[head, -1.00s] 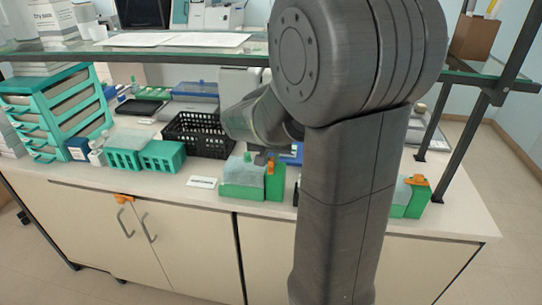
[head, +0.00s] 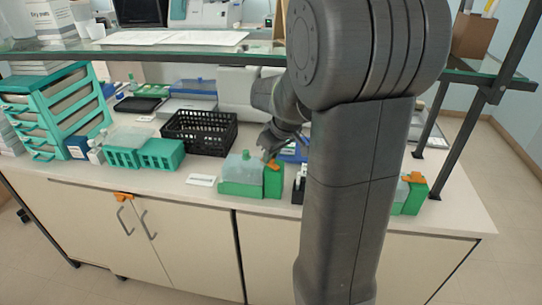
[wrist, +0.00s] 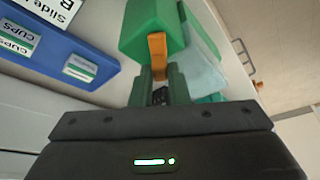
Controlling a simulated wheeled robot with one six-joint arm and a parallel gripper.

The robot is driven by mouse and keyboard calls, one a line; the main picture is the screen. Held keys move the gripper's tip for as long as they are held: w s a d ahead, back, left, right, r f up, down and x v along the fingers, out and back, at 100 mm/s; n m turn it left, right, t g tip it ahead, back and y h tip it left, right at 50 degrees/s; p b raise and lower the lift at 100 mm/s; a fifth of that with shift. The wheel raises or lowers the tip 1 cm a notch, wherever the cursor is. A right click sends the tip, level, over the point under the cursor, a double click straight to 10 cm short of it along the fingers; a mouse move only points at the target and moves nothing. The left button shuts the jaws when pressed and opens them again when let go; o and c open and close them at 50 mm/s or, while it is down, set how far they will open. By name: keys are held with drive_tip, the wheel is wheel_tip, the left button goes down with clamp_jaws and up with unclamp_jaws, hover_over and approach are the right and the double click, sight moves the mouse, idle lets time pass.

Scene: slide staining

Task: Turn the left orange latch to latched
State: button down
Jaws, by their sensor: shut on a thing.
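The left orange latch (head: 274,164) sits at the top of a green block at the right end of a clear-and-green box (head: 241,180). My gripper (head: 268,155) is at this latch, reaching in from behind and the right. In the wrist view, the orange latch (wrist: 157,49) stands out between my two fingertips (wrist: 159,72), against the green block (wrist: 150,22). My fingers are shut on it. In the head view the latch lies slanted across the block's top; its gripped end is partly hidden.
A second green box with an orange latch (head: 414,178) stands at the right, partly behind my arm. A black basket (head: 199,134), teal racks (head: 160,154) and a white label card (head: 201,180) lie to the left. A glass shelf (head: 150,55) spans above the bench.

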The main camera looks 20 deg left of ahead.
drive_tip(key=n, duration=0.1)
drive_tip(key=n+g+b, duration=0.1)
drive_tip(key=n, duration=0.1)
drive_tip(key=shift+w+n+y, duration=0.2)
drive_tip(key=shift+n+y, duration=0.1)
drive_tip(key=shift+n+g+b, duration=0.7)
drive_tip(key=shift+n+g, duration=0.2)
drive_tip(key=shift+n, duration=0.9)
drive_tip(key=c, duration=1.4)
unclamp_jaws()
drive_tip(key=shift+r, duration=0.1)
